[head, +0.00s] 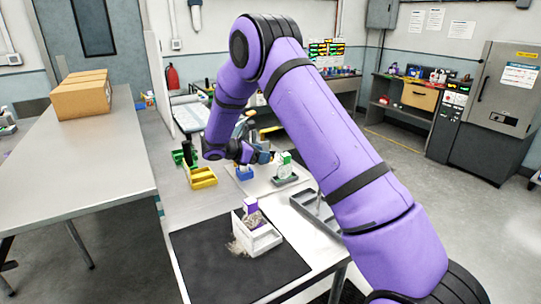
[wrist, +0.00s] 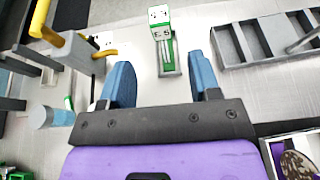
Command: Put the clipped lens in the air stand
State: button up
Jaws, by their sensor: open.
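My gripper (head: 262,154) is above the far part of the bench in the head view, with its blue fingers apart. In the wrist view my gripper (wrist: 163,78) is open and empty. A small upright piece with a green-and-white labelled top and a green base (wrist: 168,57) stands ahead, between the finger directions and apart from them. In the head view a green-and-white piece (head: 284,159) stands on a dark green base right of my gripper, with a pale round shape in front. I cannot tell which part is the clipped lens or the air stand; the label is too small to read.
A grey divided tray (head: 312,212) lies right of it, also in the wrist view (wrist: 232,52). A white box (head: 262,240) with a purple block and grey material stands on a black mat (head: 200,262). Yellow bins (head: 202,178) and a blue holder (head: 244,173) are near my gripper.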

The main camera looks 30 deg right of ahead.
jog(key=s+a+r+m+y, duration=0.1)
jog(key=s+r+m+y, duration=0.75)
jog(key=s+r, duration=1.15)
jog(key=s+a+r+m+t+y, duration=0.1)
jog(key=s+a+m, duration=0.1)
jog(key=s, duration=0.6)
jog(key=s+a+r+m+t+y, duration=0.2)
jog(key=s+m, duration=0.2)
jog(key=s, duration=0.4)
jog(key=s+a+r+m+t+y, duration=0.1)
jog(key=s+m, duration=0.3)
jog(key=s, duration=0.4)
jog(key=shift+s+a+r+t+y, duration=0.3)
jog(key=shift+a+t+y, duration=0.2)
jog(key=shift+a, duration=0.35)
